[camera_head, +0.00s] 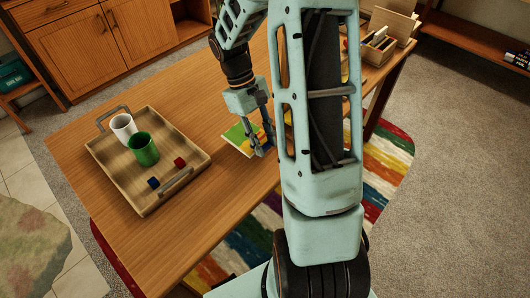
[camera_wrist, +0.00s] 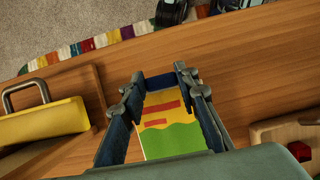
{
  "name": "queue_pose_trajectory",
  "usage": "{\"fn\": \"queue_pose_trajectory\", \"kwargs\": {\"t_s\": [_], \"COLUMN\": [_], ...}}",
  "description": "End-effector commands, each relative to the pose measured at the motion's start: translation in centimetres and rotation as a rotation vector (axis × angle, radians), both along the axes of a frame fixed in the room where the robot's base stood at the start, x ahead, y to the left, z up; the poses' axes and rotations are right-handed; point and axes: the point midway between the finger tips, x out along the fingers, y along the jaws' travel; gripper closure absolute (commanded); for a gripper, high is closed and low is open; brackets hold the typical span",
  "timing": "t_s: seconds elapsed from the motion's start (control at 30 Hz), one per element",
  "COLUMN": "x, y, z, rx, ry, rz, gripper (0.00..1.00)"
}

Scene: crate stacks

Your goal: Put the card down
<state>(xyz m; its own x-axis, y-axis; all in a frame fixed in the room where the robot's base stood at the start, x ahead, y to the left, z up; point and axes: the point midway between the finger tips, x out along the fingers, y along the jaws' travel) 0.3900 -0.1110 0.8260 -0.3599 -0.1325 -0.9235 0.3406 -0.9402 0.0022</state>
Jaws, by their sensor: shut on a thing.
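The card (camera_head: 240,139) is a flat piece coloured yellow and green, partly behind my gripper in the head view. The wrist view shows the card (camera_wrist: 170,132) between my fingers, with red bars on yellow, a wavy green part and a blue strip at its far end. My gripper (camera_head: 264,149) points down over the wooden table (camera_head: 215,195) and is shut on the card. It also shows in the wrist view (camera_wrist: 158,84), with a finger on each side of the card. I cannot tell whether the card touches the table.
A wooden tray (camera_head: 111,163) at the left holds a white cup (camera_head: 123,128), a green cup (camera_head: 145,150), a blue cube (camera_head: 153,183) and a red cube (camera_head: 180,163). A yellow handled thing (camera_wrist: 48,121) lies left in the wrist view. Bare tabletop lies between tray and card.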

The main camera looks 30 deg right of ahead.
Motion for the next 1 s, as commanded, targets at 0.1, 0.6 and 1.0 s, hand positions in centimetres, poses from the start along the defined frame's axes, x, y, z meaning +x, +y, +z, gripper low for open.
{"fn": "queue_pose_trajectory", "kwargs": {"t_s": [0.1,0.6,1.0], "x": [-0.7,-0.8,-0.8], "y": [0.1,0.1,0.1], "z": [-0.9,-4.0,-4.1], "rx": [0.0,0.0,0.0], "ry": [0.002,0.001,0.001], "rz": [0.0,0.0,0.0], "gripper": [0.88,0.88,0.54]}}
